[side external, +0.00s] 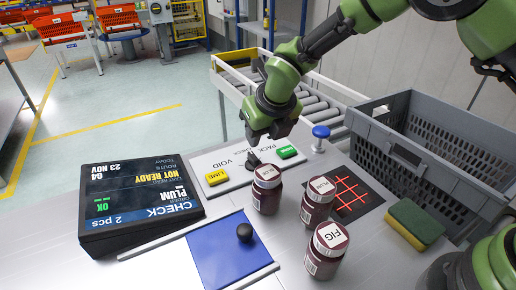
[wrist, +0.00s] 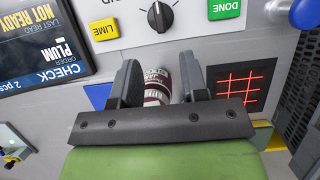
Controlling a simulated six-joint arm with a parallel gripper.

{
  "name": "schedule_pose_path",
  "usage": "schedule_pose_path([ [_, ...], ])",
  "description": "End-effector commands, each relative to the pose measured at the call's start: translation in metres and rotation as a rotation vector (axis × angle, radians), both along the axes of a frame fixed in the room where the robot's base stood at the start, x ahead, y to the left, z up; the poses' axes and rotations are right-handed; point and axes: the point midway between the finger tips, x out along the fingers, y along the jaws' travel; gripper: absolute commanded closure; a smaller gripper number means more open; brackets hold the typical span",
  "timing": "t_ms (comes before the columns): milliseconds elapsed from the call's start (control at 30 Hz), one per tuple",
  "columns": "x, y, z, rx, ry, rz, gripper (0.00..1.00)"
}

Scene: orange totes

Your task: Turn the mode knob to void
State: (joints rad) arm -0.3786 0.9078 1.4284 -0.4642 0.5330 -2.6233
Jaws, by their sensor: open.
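The black mode knob (side external: 253,160) sits on a pale panel (side external: 226,188) between a yellow LIME button (side external: 217,177) and a green DONE button (side external: 287,152). VOID and PACK are printed near it; other lettering is partly hidden. The knob also shows at the top edge of the wrist view (wrist: 160,16), with a white mark on it; which word it points to I cannot tell. My gripper (side external: 258,137) is above the panel, close to the knob in the side view. In the wrist view my gripper (wrist: 159,80) is open, with a jar (wrist: 157,88) seen between its fingers.
Jars labelled PLUM (side external: 318,203) and FIG (side external: 326,252) and a third jar (side external: 266,190) stand before the panel. A black display (side external: 140,208), blue plate (side external: 225,262) with black ball, red-lined scanner (side external: 352,195), sponge (side external: 416,225), blue-topped button (side external: 320,134) and grey crate (side external: 400,152) surround it.

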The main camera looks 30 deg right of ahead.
Motion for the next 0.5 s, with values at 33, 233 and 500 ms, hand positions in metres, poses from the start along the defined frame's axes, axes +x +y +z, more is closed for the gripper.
schedule_pose_path([
  [33, 0.001, 0.000, -0.004, -0.001, 0.001, -0.003, 0.60],
  [233, 0.012, -0.001, -0.032, -0.002, 0.003, -0.004, 0.60],
  [500, 0.030, -0.001, -0.074, -0.001, 0.001, -0.004, 0.60],
])
